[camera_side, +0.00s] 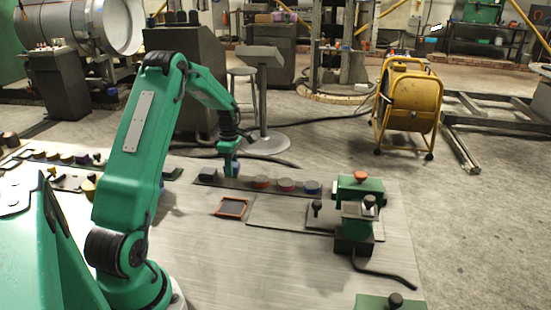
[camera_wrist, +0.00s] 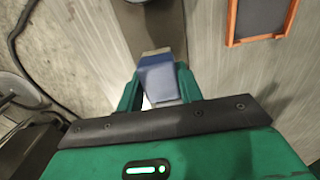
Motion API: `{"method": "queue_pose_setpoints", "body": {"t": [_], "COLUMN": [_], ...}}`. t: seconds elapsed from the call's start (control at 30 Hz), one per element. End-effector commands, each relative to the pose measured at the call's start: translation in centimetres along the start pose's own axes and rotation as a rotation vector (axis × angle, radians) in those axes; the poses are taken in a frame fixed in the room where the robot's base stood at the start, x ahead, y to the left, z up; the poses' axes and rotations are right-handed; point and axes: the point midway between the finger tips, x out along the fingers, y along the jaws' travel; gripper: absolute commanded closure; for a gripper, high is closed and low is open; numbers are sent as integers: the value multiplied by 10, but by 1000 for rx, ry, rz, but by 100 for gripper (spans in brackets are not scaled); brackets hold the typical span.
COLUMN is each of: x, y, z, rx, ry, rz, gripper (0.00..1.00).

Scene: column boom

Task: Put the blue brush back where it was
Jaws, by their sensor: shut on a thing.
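My gripper (camera_side: 231,172) is over the left part of a dark strip (camera_side: 214,181) on the bench in the side view. In the wrist view, my gripper (camera_wrist: 158,92) is shut on the blue brush (camera_wrist: 163,80), a blue block with a paler top edge, held between the two green fingers. The dark strip (camera_wrist: 156,20) runs just beyond the brush there. Whether the brush touches the strip or hangs above it, I cannot tell. The brush is mostly hidden by the fingers in the side view.
Orange (camera_side: 262,182), pinkish (camera_side: 286,185) and blue (camera_side: 312,187) round pieces sit along the strip to the right. An orange-rimmed frame (camera_side: 232,207) lies in front. A green and black fixture (camera_side: 357,215) stands further right. The front bench surface is largely clear.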

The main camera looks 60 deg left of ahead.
Motion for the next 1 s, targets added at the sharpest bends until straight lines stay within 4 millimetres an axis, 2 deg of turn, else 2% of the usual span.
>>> {"method": "queue_pose_setpoints", "body": {"t": [0.1,0.2,0.63,0.67,0.77,1.0], "x": [13,18,22,22,21,21], "y": [0,0,0,0,0,0], "z": [0,0,0,0,0,0], "rx": [0,0,0,0,0,0], "ry": [0,0,0,0,0,0], "rz": [-2,-1,0,0,0,0], "gripper": [85,85,85,60,42,42]}}
